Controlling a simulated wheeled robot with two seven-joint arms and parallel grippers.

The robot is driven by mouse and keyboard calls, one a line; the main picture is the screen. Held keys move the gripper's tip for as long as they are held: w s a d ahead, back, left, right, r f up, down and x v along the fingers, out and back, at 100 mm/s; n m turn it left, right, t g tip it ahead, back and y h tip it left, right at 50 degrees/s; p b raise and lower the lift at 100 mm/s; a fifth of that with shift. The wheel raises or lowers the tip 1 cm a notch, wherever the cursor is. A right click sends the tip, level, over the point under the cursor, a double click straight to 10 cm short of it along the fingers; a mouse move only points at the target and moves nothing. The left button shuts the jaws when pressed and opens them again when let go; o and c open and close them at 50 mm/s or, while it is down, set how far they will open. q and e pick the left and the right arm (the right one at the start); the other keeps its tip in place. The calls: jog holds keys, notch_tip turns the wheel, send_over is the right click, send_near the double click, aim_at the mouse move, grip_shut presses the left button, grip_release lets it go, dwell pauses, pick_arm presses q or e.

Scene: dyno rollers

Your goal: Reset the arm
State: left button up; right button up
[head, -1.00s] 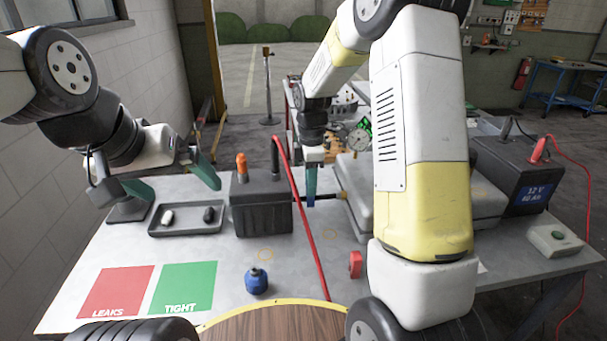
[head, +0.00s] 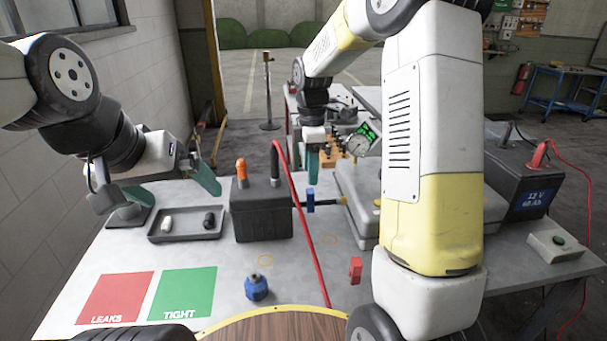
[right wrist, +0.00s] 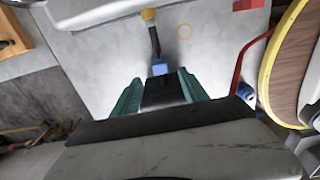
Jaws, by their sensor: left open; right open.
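My left gripper (head: 170,193) is open and empty at the left, with green fingers, above and behind the grey tray (head: 185,237). My right arm reaches over the table from the right. My right gripper (head: 318,165) is behind and above a blue block-like part (head: 310,200) on a dark rod beside the black battery (head: 260,207). In the right wrist view the green fingers (right wrist: 162,95) are apart, and the blue part (right wrist: 159,68) shows beyond them, not gripped.
The tray holds a white and a black small piece. Red LEAKS (head: 115,298) and green TIGHT (head: 183,293) patches lie front left. A blue fitting (head: 256,288) and a red block (head: 355,270) stand in front. A red hose (head: 305,225) crosses the table. A second battery (head: 525,180) stands right.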

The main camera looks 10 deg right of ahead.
jog(key=shift+r, duration=0.6)
jog(key=shift+s+r, duration=0.1)
jog(key=s+d+r+m+t+y, duration=0.1)
jog(key=s+d+r+m+t, duration=0.15)
jog(key=s+r+m, duration=0.75)
jog(key=s+m+t+y, duration=0.1)
jog(key=s+m+t, duration=0.2)
jog(key=s+m, duration=0.4)
jog(key=shift+s+r+t, duration=0.3)
jog(key=shift+s+t, duration=0.05)
jog(key=shift+s, duration=3.1)
